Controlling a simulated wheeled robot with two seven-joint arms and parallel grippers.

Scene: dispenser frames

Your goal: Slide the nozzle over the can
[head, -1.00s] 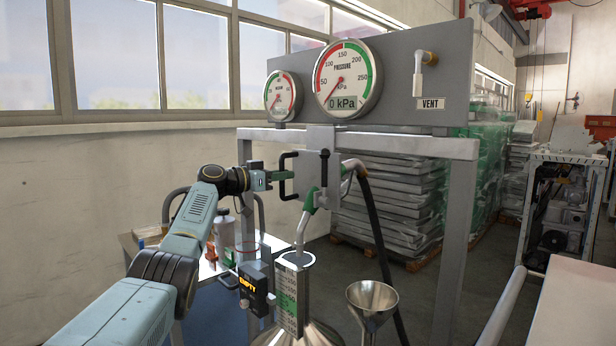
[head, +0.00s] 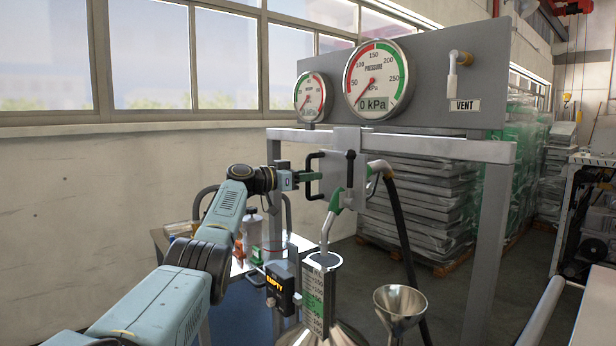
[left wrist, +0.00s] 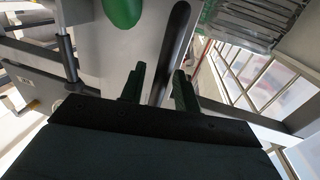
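The green nozzle (head: 336,203) hangs from a grey carriage plate (head: 341,150) on the frame, its bent silver spout pointing down. The spout's end overlaps the mouth of the metal can (head: 322,262) in the head view; whether it is above, behind or inside the mouth I cannot tell. The plate has two black upright handles. My left gripper (head: 313,176) is at the left handle (head: 314,191). In the left wrist view its fingers (left wrist: 158,88) are apart, with the dark handle bar (left wrist: 175,45) showing between them. My right gripper is not in view.
A metal funnel (head: 400,302) stands right of the can; a box reading EMPTY (head: 281,288) is at its left. Frame posts (head: 489,230) flank the carriage. A black hose (head: 398,225) hangs right of the nozzle. A low table (head: 165,242) with bottles stands behind my left arm.

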